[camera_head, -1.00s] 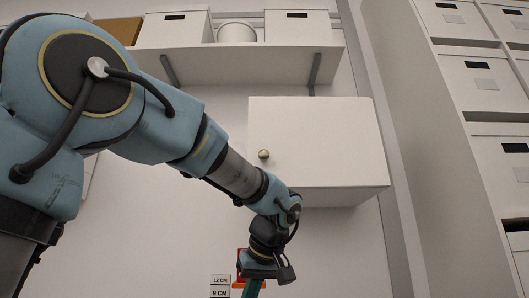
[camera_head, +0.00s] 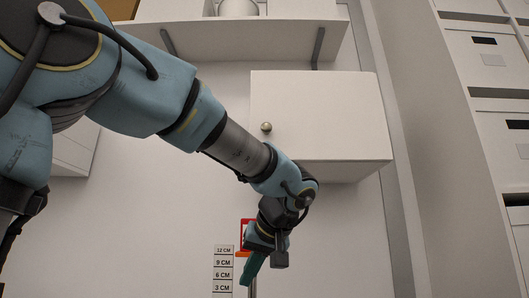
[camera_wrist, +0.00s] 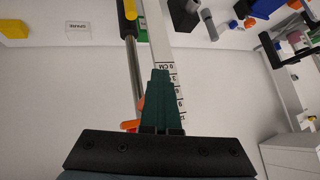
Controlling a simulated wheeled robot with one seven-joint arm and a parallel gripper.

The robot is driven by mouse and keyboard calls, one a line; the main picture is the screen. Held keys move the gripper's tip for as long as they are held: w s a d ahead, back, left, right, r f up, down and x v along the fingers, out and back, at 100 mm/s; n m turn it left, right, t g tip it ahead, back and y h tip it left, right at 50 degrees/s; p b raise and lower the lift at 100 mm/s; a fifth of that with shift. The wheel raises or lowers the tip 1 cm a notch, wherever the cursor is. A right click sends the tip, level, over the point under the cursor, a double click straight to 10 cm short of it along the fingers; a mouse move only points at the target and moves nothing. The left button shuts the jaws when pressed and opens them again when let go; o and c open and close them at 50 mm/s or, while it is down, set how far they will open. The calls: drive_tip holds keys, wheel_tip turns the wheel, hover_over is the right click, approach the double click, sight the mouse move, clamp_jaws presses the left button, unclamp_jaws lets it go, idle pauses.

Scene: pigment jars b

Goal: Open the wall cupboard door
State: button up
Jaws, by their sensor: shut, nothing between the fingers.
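The white wall cupboard's door (camera_head: 325,110) is closed in the head view. Its round metallic knob (camera_head: 266,127) sits near the door's left edge, in the lower half. My gripper (camera_head: 248,272) hangs below the cupboard, below and slightly left of the knob, clear of it and pointing down. The wrist view shows its green fingers (camera_wrist: 161,72) together, with nothing between them. I cannot make out the knob in the wrist view.
A shelf (camera_head: 240,42) runs above the cupboard. Drawers (camera_head: 490,60) stand at the right.

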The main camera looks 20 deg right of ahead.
drive_tip(key=o, duration=0.5)
drive_tip(key=d+r+h, duration=0.1)
drive_tip(key=r, duration=0.6)
drive_tip(key=d+r+n+t+h, duration=0.1)
drive_tip(key=r, duration=0.6)
drive_tip(key=d+r+n+t+h, duration=0.1)
drive_tip(key=r, duration=0.7)
drive_tip(key=shift+s+d+h, duration=0.1)
drive_tip(key=shift+d+h, duration=0.2)
drive_tip(key=shift+d, duration=0.05)
drive_tip(key=shift+c, duration=0.2)
drive_tip(key=s+a+f+g+y, duration=0.1)
drive_tip(key=s+f+g, duration=0.1)
drive_tip(key=f, duration=0.4)
drive_tip(key=s+a+f+n+g+y+b, duration=0.1)
drive_tip(key=s+a+f+g+y, duration=0.1)
drive_tip(key=s+f, duration=0.2)
wheel_tip(320, 180, down, 3)
drive_tip(key=shift+r, duration=0.1)
drive_tip(key=shift+d, duration=0.1)
